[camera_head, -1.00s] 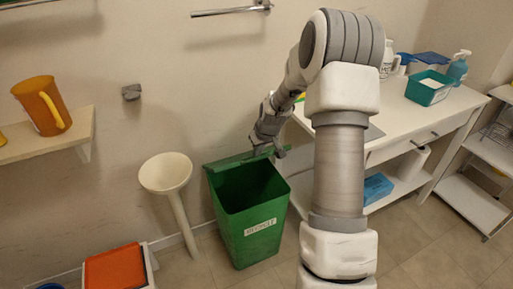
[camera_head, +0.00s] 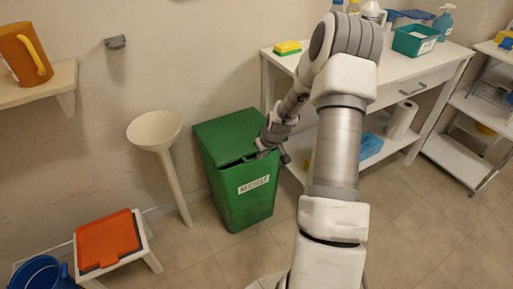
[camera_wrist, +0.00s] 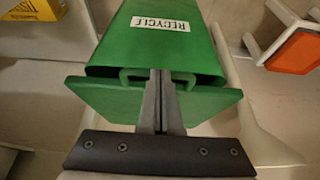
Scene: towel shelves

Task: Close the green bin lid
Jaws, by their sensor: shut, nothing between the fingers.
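The green bin (camera_head: 240,197) with a "RECYCLE" label stands on the floor near the wall. Its green lid (camera_head: 228,133) lies over the opening, nearly flat, with a narrow dark gap at the front edge. My gripper (camera_head: 272,152) is at the lid's front right edge, shut and empty. In the wrist view my gripper (camera_wrist: 161,82) has its fingers together, over the lid (camera_wrist: 108,99) and pointing at the bin's front rim. The bin's labelled front (camera_wrist: 165,35) shows beyond them. I cannot tell whether the fingertips touch the lid.
A white funnel-shaped stand (camera_head: 155,130) is left of the bin. A white stool with an orange top (camera_head: 107,240) is at lower left, beside a blue bucket (camera_head: 40,273). A white table (camera_head: 385,75) stands to the right, behind my arm. Floor in front of the bin is clear.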

